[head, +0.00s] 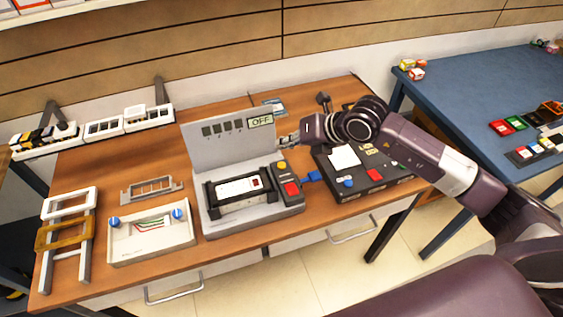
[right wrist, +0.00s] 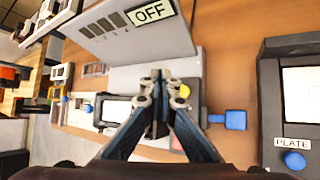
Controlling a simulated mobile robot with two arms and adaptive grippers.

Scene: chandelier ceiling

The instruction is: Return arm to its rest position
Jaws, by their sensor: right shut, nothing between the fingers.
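My right arm comes in from the right in the head view, and its gripper (head: 287,140) is beside the upright panel of a grey machine (head: 221,137). In the right wrist view the gripper's two fingers (right wrist: 158,75) meet at the tips, with nothing between them. The machine's panel shows an "OFF" display (head: 260,121), which also shows in the right wrist view (right wrist: 150,12). A red button (head: 292,188) and a yellow button (head: 282,165) are just below the gripper. My left gripper is in no view.
A black box (head: 365,183) with a blue knob stands right of the machine, with a blue connector (head: 311,176) between them. A white tray (head: 150,232) and a white frame (head: 56,266) lie at left on the wooden table. A blue table (head: 470,90) is at right.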

